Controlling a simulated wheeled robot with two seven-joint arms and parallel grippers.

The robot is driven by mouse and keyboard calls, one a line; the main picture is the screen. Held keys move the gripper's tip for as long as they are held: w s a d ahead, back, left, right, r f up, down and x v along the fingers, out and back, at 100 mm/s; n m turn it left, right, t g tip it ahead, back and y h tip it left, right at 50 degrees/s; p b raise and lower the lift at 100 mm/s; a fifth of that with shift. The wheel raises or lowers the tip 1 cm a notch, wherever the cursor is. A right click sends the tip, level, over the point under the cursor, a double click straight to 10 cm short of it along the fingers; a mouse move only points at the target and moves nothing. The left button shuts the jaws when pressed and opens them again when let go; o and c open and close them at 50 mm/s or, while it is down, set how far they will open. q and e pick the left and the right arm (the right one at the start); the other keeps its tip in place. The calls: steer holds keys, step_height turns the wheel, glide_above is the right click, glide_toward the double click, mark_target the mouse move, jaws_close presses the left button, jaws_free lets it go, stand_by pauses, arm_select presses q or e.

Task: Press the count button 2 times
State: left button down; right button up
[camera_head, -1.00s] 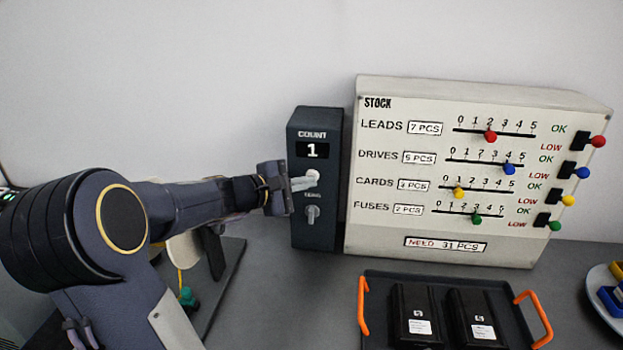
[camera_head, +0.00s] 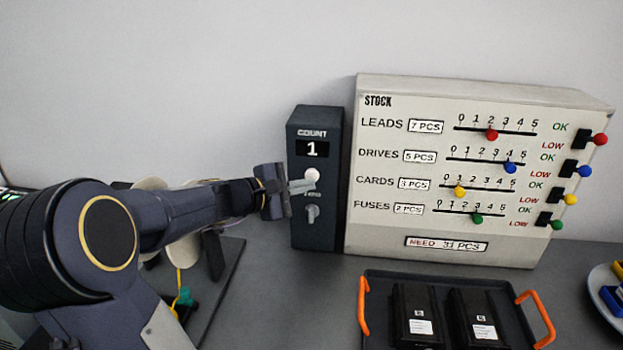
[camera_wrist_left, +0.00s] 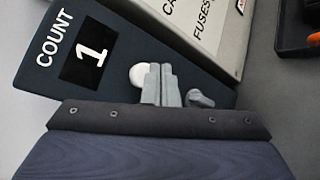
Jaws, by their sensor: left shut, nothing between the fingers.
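The dark count box (camera_head: 316,235) stands upright against the left side of the stock panel. Its display (camera_head: 312,149) reads 1, and the same display shows in the left wrist view (camera_wrist_left: 89,53). The round white count button (camera_head: 311,174) is below the display; it also shows in the left wrist view (camera_wrist_left: 137,75). A grey knob (camera_head: 312,214) sits lower on the box. My left gripper (camera_head: 313,185) is shut and empty, its fingertips at the lower edge of the button. I cannot tell whether they touch it. My right gripper is not in view.
The stock panel (camera_head: 390,235) with coloured sliders and switches stands right of the box. A black tray (camera_head: 375,275) with orange handles holds two black drives in front. A plate (camera_head: 597,285) is at the right edge. Cables and a dark stand are at left.

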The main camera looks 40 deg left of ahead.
arm_select(q)
steer(key=shift+s+d+b, duration=0.2)
steer(key=shift+s+d, duration=0.2)
steer(key=shift+s, duration=0.35)
steer(key=shift+s+d+b, duration=0.2)
steer(key=shift+s+d, duration=0.2)
steer(key=shift+s, duration=0.3)
steer(key=shift+s+d+b, duration=0.2)
steer(key=shift+s+d, duration=0.2)
steer(key=shift+s, duration=0.35)
stand_by(1.1)
steer(key=s+d, duration=0.1)
steer(key=s, duration=0.2)
steer(key=shift+s+d+b, duration=0.15)
steer(key=shift+d+b, duration=0.25)
